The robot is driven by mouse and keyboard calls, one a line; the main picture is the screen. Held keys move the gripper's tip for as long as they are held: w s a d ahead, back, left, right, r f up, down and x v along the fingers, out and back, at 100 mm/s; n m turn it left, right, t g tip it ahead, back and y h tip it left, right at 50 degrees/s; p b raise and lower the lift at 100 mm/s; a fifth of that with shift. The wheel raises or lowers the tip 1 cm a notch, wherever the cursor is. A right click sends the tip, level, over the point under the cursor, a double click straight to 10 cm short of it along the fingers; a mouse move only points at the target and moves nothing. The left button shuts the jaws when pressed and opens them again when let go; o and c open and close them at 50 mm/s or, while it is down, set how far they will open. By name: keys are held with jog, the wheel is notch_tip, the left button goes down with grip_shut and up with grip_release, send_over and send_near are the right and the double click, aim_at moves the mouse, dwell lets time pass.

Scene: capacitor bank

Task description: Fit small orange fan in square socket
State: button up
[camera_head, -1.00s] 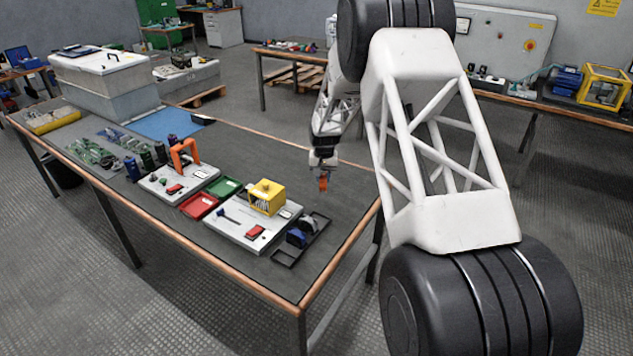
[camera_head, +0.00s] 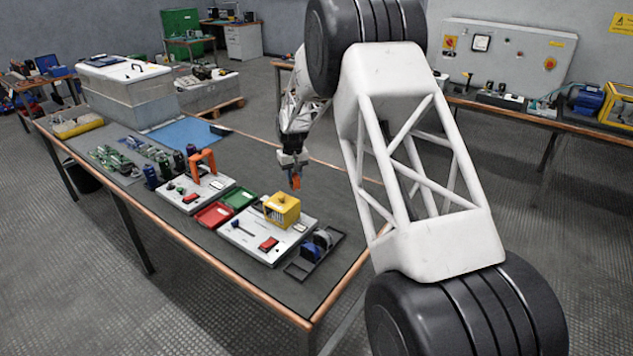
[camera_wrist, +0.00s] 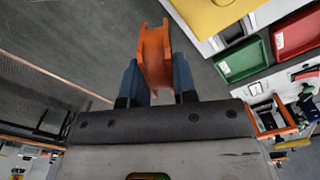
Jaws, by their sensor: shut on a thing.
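My gripper (camera_head: 294,170) is shut on the small orange fan (camera_head: 295,181) and holds it above the table, behind the yellow box on the near board. In the wrist view the orange fan (camera_wrist: 155,58) stands between the two blue-grey fingers (camera_wrist: 157,82), apart from everything else. The near white board (camera_head: 245,243) carries a yellow box (camera_head: 282,210), a red switch and a dark lever. I cannot make out a square socket for certain in either view.
Red (camera_head: 215,214) and green (camera_head: 238,198) trays lie left of the near board. A second board (camera_head: 187,202) bears an orange arch (camera_head: 203,161). A dark tray with blue and grey parts (camera_head: 316,246) lies to the right. The table behind the yellow box is clear.

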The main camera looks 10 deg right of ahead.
jog(key=a+r+n, duration=0.4)
jog(key=a+n, duration=0.1)
jog(key=a, duration=0.7)
jog(key=shift+n, duration=0.6)
jog(key=shift+w+f, duration=0.2)
jog(key=shift+f, duration=0.75)
jog(key=shift+w+f, duration=0.15)
jog(key=shift+f, duration=0.75)
jog(key=shift+w+f, duration=0.2)
jog(key=shift+f, duration=0.75)
jog(key=shift+f, duration=0.25)
jog(key=shift+f, duration=2.4)
jog(key=shift+f, duration=1.1)
jog(key=o, duration=1)
jog(key=shift+c, duration=0.2)
